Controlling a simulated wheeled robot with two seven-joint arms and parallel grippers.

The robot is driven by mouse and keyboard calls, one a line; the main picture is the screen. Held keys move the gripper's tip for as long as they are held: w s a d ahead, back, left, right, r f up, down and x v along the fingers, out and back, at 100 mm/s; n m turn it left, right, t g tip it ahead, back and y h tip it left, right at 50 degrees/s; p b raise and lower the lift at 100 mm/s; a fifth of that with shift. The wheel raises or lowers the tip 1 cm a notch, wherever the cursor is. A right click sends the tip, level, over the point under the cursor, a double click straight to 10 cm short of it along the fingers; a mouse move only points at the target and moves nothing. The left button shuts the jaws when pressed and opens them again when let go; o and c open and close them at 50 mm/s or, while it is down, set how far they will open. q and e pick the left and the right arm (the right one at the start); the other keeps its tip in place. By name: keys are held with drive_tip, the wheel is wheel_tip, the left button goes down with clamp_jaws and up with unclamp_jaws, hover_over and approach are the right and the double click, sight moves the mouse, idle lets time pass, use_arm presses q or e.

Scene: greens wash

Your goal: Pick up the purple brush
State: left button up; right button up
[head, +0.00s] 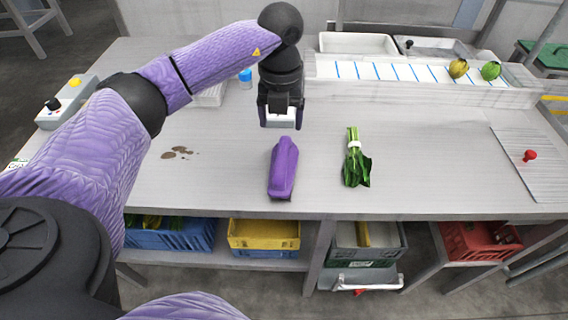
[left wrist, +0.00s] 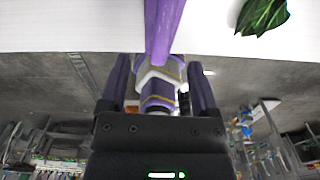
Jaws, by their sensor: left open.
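The purple brush (head: 283,168) lies on the grey table near its front edge, long side running toward the back. My left gripper (head: 281,118) is just behind and above the brush's far end, with fingers pointing down. In the left wrist view the brush (left wrist: 164,28) shows beyond the gripper (left wrist: 160,80), at the top middle. The two purple fingers stand apart with no brush between them. I cannot tell from these views how high the fingers are above the table. My right gripper does not show.
A banded bunch of greens (head: 355,160) lies right of the brush. A brown stain (head: 178,153) marks the table (head: 440,165) at left. A conveyor strip (head: 400,72) with two vegetables runs along the back. A ridged board with a red knob (head: 530,155) is at right. Crates sit below.

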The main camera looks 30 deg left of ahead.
sight(283, 149)
use_arm(q)
drive_tip(key=f+b, duration=0.1)
drive_tip(key=f, duration=0.4)
drive_tip(key=f+b, duration=0.1)
drive_tip(key=f, duration=0.3)
drive_tip(key=shift+w+d+f, duration=0.1)
drive_tip(key=shift+d+f, duration=0.1)
drive_tip(key=shift+f, duration=0.2)
drive_tip(key=shift+r, duration=0.1)
drive_tip(key=shift+c, duration=0.7)
clamp_jaws()
